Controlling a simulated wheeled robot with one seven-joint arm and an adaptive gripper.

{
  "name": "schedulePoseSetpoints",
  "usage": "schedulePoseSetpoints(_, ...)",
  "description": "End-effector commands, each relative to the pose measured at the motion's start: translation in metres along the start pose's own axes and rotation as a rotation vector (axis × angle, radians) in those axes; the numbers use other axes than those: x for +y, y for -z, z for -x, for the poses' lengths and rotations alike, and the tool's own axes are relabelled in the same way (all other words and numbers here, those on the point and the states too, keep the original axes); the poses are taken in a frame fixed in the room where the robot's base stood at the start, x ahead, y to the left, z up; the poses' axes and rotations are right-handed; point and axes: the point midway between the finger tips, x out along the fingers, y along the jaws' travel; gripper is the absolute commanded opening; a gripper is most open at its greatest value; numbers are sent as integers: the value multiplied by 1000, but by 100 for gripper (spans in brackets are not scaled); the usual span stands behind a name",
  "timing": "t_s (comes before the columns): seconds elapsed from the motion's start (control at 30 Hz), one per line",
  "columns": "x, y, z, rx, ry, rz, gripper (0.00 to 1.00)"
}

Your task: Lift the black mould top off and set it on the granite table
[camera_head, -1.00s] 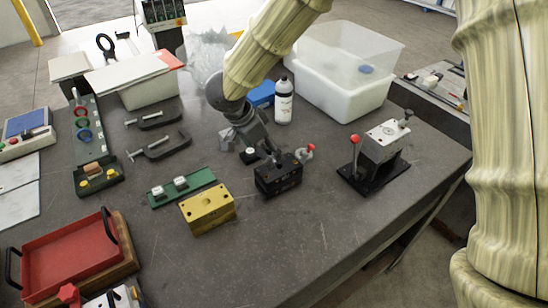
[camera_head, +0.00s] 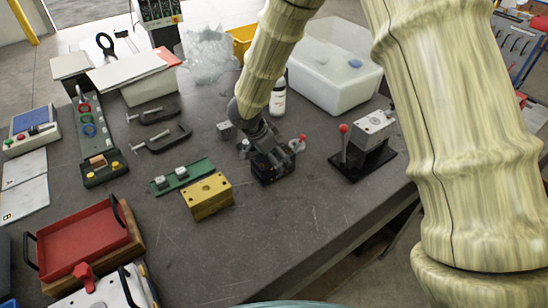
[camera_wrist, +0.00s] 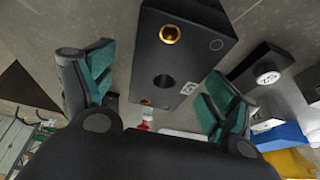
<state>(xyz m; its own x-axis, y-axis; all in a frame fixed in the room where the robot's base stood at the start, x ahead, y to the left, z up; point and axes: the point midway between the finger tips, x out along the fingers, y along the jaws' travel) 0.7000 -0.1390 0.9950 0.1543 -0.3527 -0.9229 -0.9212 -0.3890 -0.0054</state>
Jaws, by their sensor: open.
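The black mould block (camera_head: 273,168) stands on the dark granite table (camera_head: 290,215), right of the yellow mould block (camera_head: 207,195). My gripper (camera_head: 262,147) is just above it and hides part of its top in the head view. In the wrist view, the black mould top (camera_wrist: 190,55) shows a brass-ringed hole, a central dark hole and a small label. My gripper (camera_wrist: 158,92) is open, its green-padded fingers on either side of the block's near part. I cannot tell whether they touch it. The seam below the top is hidden.
A toggle fixture (camera_head: 362,145) is to the right, a white bottle (camera_head: 278,98) and clear bin (camera_head: 330,90) behind. A green strip (camera_head: 182,176) lies left. The table front is clear.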

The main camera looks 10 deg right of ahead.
Motion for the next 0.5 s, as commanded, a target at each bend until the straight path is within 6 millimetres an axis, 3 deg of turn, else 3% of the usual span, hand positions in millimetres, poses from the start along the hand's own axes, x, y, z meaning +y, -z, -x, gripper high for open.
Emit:
schedulePoseSetpoints(0.3,0,0,-5,0,-1,0,88)
schedulePoseSetpoints(0.5,0,0,-5,0,-1,0,51)
